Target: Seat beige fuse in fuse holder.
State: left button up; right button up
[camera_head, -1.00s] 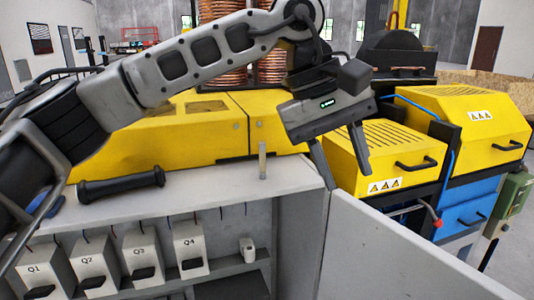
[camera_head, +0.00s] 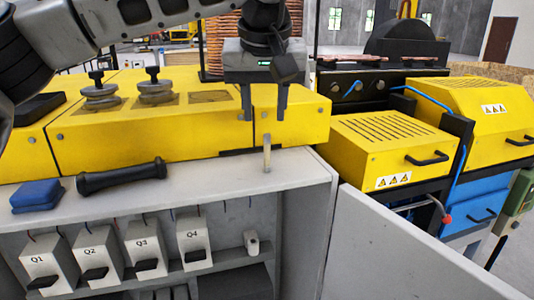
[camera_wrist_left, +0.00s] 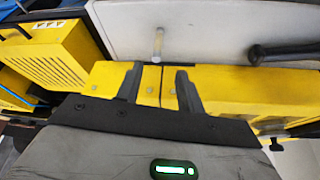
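The beige fuse (camera_head: 267,153), a thin upright rod, stands on the grey cabinet top near its back right edge. It also shows in the left wrist view (camera_wrist_left: 158,42), beyond the fingertips. My left gripper (camera_head: 263,118) points down above the fuse, fingers apart and empty. Its spread fingers also show in the left wrist view (camera_wrist_left: 158,76), with the fuse lined up between them but apart. A small whitish block (camera_head: 251,243) sits on the cabinet's inner shelf; I cannot tell if it is the fuse holder. My right gripper is not in view.
A black handle-like cylinder (camera_head: 122,177) and a blue folded cloth (camera_head: 37,195) lie on the cabinet top. Switch boxes labelled Q1 to Q4 (camera_head: 192,240) hang inside. A yellow machine (camera_head: 170,135) stands behind; an open grey door (camera_head: 400,250) juts out front right.

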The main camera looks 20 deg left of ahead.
aim_at(267, 135)
pick_arm(q)
jog(key=x, duration=0.5)
jog(key=shift+w+d+f+p, duration=0.15)
jog(key=shift+w+f+p, duration=0.15)
jog(key=shift+p, duration=0.1)
jog(key=shift+r, duration=0.1)
grip_shut()
